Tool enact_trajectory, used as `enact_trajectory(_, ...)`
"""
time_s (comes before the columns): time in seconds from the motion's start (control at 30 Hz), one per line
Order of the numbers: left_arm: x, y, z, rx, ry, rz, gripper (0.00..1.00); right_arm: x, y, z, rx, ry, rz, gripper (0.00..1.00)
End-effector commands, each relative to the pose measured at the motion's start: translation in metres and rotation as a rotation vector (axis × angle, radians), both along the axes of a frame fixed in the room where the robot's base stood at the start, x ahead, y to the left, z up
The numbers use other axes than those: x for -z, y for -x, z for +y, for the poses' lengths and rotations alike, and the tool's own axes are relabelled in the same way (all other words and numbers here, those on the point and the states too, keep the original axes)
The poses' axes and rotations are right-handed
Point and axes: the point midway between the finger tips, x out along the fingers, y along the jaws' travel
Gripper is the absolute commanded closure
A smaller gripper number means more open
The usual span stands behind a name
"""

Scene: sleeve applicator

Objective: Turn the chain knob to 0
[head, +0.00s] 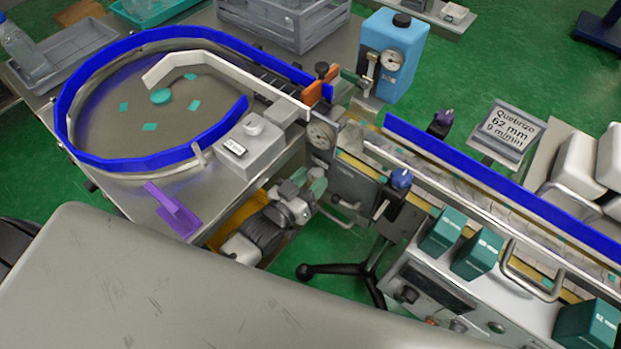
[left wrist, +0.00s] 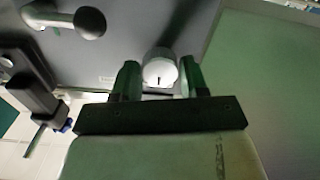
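A round white knob (left wrist: 160,72) with a short dark mark low on its face sits on a grey panel in the left wrist view. I take it for the chain knob. My left gripper (left wrist: 160,66) has its two green fingers apart, one on either side of the knob, with very narrow gaps; contact is hard to judge. My right gripper is in neither view.
A turntable with a blue rim (head: 205,35) stands at the upper left, with a purple scoop (head: 173,209) on its table. A conveyor with a blue rail (head: 480,180) runs right. A sign (head: 509,131) reads "Quebrizo 62 mm 9 m/min". A blue-topped post (head: 400,178) stands near the gripper.

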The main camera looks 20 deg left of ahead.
Motion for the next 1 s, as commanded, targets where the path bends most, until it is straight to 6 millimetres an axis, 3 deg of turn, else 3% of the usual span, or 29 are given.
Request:
enact_trajectory(0.03, 0.000, 0.000, 0.000, 0.000, 0.000, 0.000, 0.48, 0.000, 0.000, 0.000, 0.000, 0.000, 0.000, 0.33)
enact_trajectory(0.13, 0.000, 0.000, 0.000, 0.000, 0.000, 0.000, 0.35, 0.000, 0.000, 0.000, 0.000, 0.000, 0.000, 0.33)
enact_trajectory(0.47, 0.001, 0.005, 0.002, -0.001, -0.001, 0.001, 0.35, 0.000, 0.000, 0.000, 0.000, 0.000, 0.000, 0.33)
enact_trajectory(1.0, 0.001, 0.091, 0.033, -0.001, -0.002, 0.002, 0.35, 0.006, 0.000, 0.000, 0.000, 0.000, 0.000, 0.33)
